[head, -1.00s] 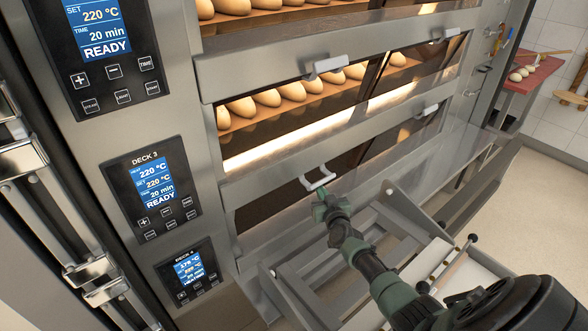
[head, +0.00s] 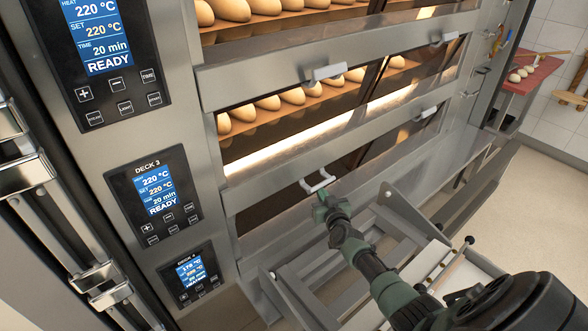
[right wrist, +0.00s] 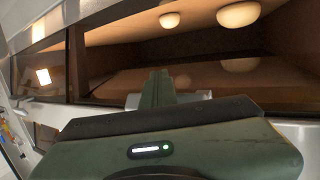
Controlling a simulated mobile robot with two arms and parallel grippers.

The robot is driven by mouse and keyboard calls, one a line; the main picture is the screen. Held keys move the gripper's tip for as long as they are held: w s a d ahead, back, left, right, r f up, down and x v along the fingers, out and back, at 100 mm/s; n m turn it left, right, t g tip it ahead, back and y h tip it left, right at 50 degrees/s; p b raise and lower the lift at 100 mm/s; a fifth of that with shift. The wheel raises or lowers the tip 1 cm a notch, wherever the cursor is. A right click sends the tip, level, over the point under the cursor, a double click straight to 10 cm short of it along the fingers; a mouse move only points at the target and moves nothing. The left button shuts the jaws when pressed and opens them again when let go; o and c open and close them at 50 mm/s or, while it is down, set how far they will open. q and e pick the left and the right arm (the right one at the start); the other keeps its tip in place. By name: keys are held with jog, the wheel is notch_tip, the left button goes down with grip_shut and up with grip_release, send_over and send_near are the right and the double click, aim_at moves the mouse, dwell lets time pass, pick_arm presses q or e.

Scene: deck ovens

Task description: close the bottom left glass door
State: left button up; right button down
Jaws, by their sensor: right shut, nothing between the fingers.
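The bottom left glass door (head: 275,207) is a dark pane low on the oven front, beside the deck 4 panel. Its pale bar handle (head: 317,182) shows both posts and sits at a different angle from the handles above, so the door looks tilted; how far it is open I cannot tell. My right gripper (head: 321,199) is shut and empty, with its tips just below and in front of the handle. In the right wrist view the shut green fingers (right wrist: 157,88) overlap the pale handle (right wrist: 190,97); contact is unclear. My left gripper is out of view.
Deck 3's upper glass door, with a handle (head: 325,72), shows loaves behind it. Control panels (head: 155,195) line the left. A red board (head: 530,73) lies far right. Floor is clear at right.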

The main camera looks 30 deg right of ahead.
aim_at(323, 185)
jog(key=r, duration=0.2)
jog(key=r+p, duration=0.1)
jog(key=shift+w+d+r, duration=0.15)
jog(key=shift+w+d, duration=0.1)
jog(key=shift+d, duration=0.05)
jog(key=shift+s+r+p, duration=0.2)
jog(key=shift+r+p, duration=0.2)
jog(key=shift+r, duration=0.15)
jog(key=shift+s+r+p, duration=0.15)
jog(key=shift+r+p, duration=0.2)
jog(key=shift+r, duration=0.15)
jog(key=shift+s+a, duration=0.25)
jog(key=shift+s+a+f+p, duration=0.45)
jog(key=shift+a+f+p, duration=0.15)
jog(key=shift+p, duration=0.35)
jog(key=shift+s+a+f, duration=0.1)
jog(key=shift+s, duration=0.2)
jog(key=v, duration=0.1)
jog(key=p+v, duration=0.1)
jog(key=v, duration=0.1)
jog(key=shift+s+f+p, duration=0.1)
jog(key=shift+s+p, duration=0.05)
jog(key=shift+p, duration=0.25)
jog(key=shift+s, duration=0.3)
jog(key=shift+s+f, duration=0.15)
jog(key=shift+f, duration=0.05)
